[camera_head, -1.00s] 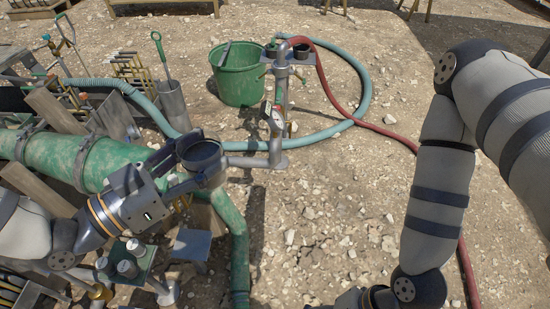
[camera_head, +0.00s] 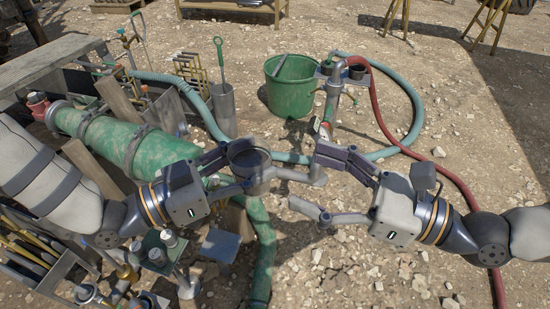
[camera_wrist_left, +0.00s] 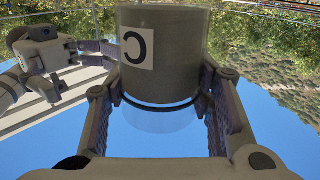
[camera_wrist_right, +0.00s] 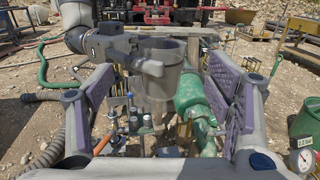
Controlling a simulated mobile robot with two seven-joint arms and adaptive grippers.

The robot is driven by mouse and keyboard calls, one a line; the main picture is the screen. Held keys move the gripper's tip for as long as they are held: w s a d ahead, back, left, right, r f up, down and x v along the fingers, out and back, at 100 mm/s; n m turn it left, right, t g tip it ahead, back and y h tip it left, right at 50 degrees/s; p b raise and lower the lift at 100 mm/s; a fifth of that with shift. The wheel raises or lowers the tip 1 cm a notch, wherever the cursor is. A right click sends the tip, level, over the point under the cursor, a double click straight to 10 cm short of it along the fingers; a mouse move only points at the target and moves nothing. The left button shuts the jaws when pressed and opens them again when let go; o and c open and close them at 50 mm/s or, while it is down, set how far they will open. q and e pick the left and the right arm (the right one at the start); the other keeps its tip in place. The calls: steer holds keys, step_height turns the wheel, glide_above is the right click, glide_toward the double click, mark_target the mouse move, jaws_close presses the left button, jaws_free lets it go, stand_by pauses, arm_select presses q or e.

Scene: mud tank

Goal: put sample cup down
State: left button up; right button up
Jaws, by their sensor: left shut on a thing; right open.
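The sample cup (camera_head: 249,160) is a dark grey, open-topped cylinder in the head view. My left gripper (camera_head: 240,170) is shut on it, one finger on each side, and holds it raised above the ground. The left wrist view shows the cup (camera_wrist_left: 160,50) large between the fingers, with a pale label bearing a dark curved mark. My right gripper (camera_head: 306,178) is open and empty, just right of the cup, its fingers pointing at it. In the right wrist view the cup (camera_wrist_right: 158,75) stands beyond and between the open fingers. The cup's contents cannot be made out.
A green pipe (camera_head: 110,137) runs behind my left gripper. A small blue-grey plate (camera_head: 220,246) lies below the cup. A metal pipe stand (camera_head: 333,100) rises behind, beside a green bucket (camera_head: 290,88). A red hose (camera_head: 392,135) curves right. Gravel at lower right is open.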

mark_target(268, 162)
steer(key=x, duration=1)
steer(key=shift+d, duration=0.1)
steer(key=shift+s, duration=0.15)
steer(key=c, duration=1.2)
arm_select(q)
steer(key=o, duration=1.2)
steer(key=shift+c, duration=0.2)
